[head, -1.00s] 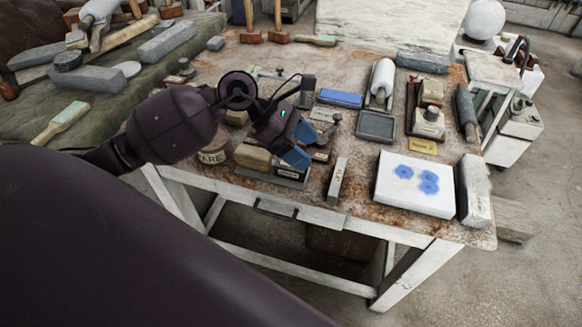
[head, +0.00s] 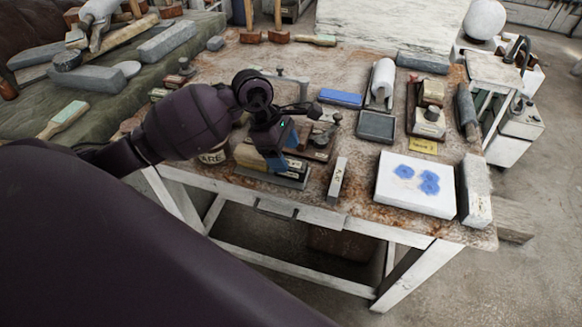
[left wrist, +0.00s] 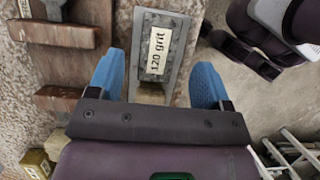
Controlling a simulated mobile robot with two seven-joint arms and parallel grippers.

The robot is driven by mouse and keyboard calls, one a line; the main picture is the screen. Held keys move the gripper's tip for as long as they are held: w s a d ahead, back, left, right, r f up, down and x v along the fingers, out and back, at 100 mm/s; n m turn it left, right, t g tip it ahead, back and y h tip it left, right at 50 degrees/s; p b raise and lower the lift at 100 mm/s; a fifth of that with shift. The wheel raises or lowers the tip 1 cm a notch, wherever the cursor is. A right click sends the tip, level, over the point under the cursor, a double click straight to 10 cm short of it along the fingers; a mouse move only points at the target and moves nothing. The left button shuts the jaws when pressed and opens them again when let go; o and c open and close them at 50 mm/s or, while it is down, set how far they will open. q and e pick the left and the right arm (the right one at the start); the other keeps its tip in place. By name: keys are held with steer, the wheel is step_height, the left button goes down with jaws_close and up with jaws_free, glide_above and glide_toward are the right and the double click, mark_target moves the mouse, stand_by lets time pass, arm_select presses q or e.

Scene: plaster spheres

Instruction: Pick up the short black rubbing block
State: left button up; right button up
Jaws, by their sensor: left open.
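A short dark block with a white "120 grit" label (left wrist: 165,30) lies on a grey plate (left wrist: 180,72) in the left wrist view; it looks like the black rubbing block. In the head view the plate (head: 272,181) is at the bench's front edge, and my gripper mostly hides the block. My left gripper (head: 283,150) is open, pointing down over this plate. In the left wrist view its blue fingertips (left wrist: 158,82) stand on either side of the plate's near end, with nothing visibly held. Contact cannot be told. My right gripper is not in view.
A tan block (head: 249,157) sits close to the left of the gripper. Brown wooden pieces (left wrist: 52,33) lie left of the plate in the wrist view. A small pale labelled block (head: 338,178) stands to the right, with a white slab with blue spots (head: 405,199) beyond.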

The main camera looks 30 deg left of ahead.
mark_target(289, 163)
arm_select(q)
steer(key=x, duration=0.5)
steer(key=shift+a+f, duration=0.1)
steer(key=shift+a, duration=0.1)
steer(key=c, duration=1.2)
